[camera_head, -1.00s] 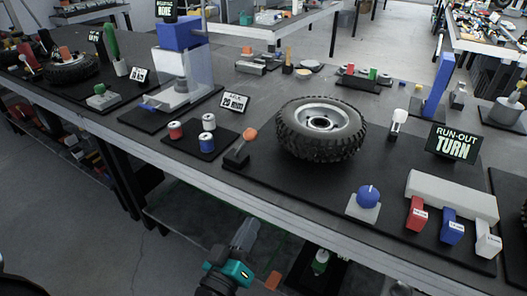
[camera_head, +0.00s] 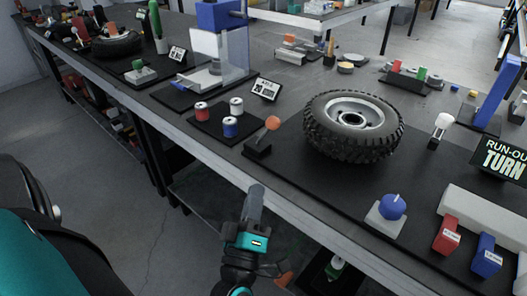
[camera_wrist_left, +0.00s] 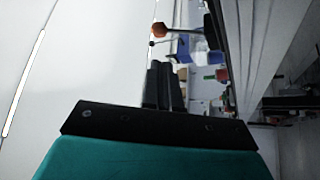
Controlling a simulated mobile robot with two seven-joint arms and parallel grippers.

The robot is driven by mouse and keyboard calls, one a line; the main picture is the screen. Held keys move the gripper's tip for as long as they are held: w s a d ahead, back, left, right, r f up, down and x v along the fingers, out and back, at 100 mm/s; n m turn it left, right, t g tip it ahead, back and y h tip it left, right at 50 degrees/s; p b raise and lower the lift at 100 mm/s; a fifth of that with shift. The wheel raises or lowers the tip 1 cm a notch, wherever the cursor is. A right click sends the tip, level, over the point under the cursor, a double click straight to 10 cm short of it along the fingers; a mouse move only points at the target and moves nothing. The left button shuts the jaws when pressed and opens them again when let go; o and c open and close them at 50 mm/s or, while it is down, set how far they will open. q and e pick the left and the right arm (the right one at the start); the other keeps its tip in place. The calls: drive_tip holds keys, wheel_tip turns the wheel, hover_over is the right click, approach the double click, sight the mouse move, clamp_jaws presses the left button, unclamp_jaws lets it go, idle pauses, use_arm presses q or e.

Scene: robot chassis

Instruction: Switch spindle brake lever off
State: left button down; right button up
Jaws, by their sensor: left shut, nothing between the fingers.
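A small lever with an orange knob (camera_head: 272,123) stands on a dark block at the front edge of the workbench, left of the wheel (camera_head: 352,118); it appears to be the spindle brake lever. It leans up and to the right. My left gripper (camera_head: 256,190) is below and in front of it, beside the bench's front edge, with its fingers pointing up. The fingers are shut and empty, apart from the lever. In the left wrist view the closed fingers (camera_wrist_left: 165,85) show dark, with an orange knob (camera_wrist_left: 160,30) beyond their tips. My right gripper is not in view.
A blue knob (camera_head: 392,207) and red (camera_head: 447,235) and blue (camera_head: 486,256) blocks are at the right front. The bench's front edge (camera_head: 290,205) runs beside my gripper. A lower shelf holds objects.

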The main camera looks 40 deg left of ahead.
use_arm(q)
approach(268, 126)
drive_tip(key=x, duration=0.5)
drive_tip(key=shift+w+d+f+p, duration=0.2)
drive_tip(key=shift+w+f+p, duration=0.05)
drive_tip(key=shift+w+p, duration=0.1)
drive_tip(key=shift+w+a+r, duration=0.2)
drive_tip(key=shift+w+a, duration=0.1)
drive_tip(key=shift+w, duration=0.25)
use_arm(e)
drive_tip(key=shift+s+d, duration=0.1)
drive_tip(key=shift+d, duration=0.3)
use_arm(q)
drive_tip(key=shift+r, duration=0.1)
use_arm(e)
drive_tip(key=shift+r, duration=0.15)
